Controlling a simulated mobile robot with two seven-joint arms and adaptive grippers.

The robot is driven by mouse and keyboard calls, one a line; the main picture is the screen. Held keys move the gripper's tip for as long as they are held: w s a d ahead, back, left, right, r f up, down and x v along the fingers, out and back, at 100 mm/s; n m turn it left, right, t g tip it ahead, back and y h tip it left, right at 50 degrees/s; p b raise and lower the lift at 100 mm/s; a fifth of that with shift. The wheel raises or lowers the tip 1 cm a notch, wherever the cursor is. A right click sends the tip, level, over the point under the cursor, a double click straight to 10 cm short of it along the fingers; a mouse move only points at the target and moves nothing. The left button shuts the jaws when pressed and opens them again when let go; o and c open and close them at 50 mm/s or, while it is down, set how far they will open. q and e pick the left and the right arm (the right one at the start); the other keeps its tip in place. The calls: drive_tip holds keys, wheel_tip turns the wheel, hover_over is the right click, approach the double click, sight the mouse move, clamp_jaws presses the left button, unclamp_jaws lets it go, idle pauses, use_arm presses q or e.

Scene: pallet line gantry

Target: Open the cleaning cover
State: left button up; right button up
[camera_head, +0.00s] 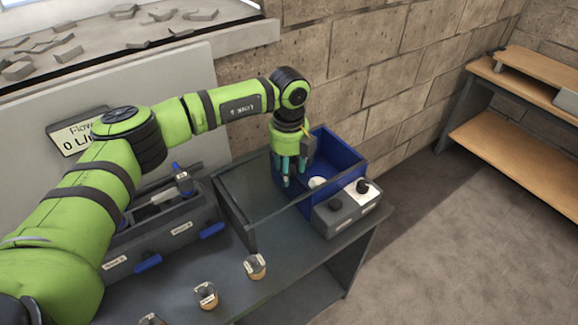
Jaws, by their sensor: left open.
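My left gripper (290,172) reaches in from the left, with its teal fingers pointing down and apart. It is over the left side of a blue bin (345,150), beside a dark open-looking frame (245,205). I see nothing held between the fingers. No part is clearly marked as the cleaning cover, so I cannot tell which it is. Dark grey housings (165,232) with labels and blue handles (212,230) stand left of the frame, partly behind my arm. My right gripper is not in view.
Several small labelled jars (255,266) line the front of the dark bench (285,268). A flow display (75,133) is behind my arm. Wooden shelving (510,140) stands right, beyond clear floor.

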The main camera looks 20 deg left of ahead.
use_arm(q)
wheel_tip(320, 180, up, 12)
idle(0.5)
idle(0.3)
